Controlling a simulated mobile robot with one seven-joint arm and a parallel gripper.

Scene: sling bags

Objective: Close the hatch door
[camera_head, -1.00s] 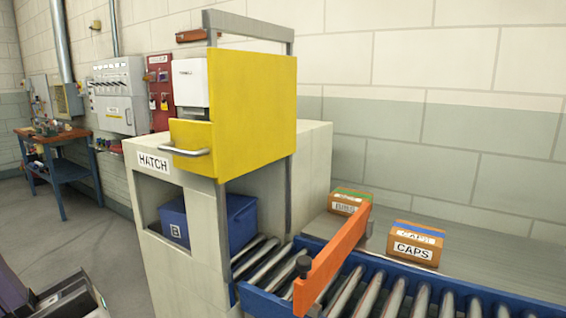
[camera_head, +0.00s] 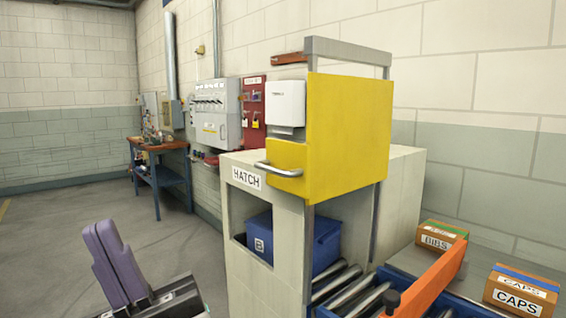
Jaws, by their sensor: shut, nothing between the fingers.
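The hatch door is a yellow panel (camera_head: 348,140) raised high in a grey metal frame (camera_head: 345,50) on the hatch housing (camera_head: 278,208). Its silver handle (camera_head: 277,170) is on a yellow front part at the left. The opening below the door is uncovered, and a blue bin marked B (camera_head: 312,247) sits inside. My gripper (camera_head: 98,228), with purple-grey fingers, is at the lower left. Its fingers are together and empty, pointing up. It is well to the left of the door and handle, touching neither.
A roller conveyor (camera_head: 385,298) leads out of the hatch at the right, with an orange bar (camera_head: 435,280) across it. Boxes labelled BIBS (camera_head: 440,238) and CAPS (camera_head: 518,297) stand beside it. A workbench (camera_head: 158,147) is at the back left. The floor left of the hatch is clear.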

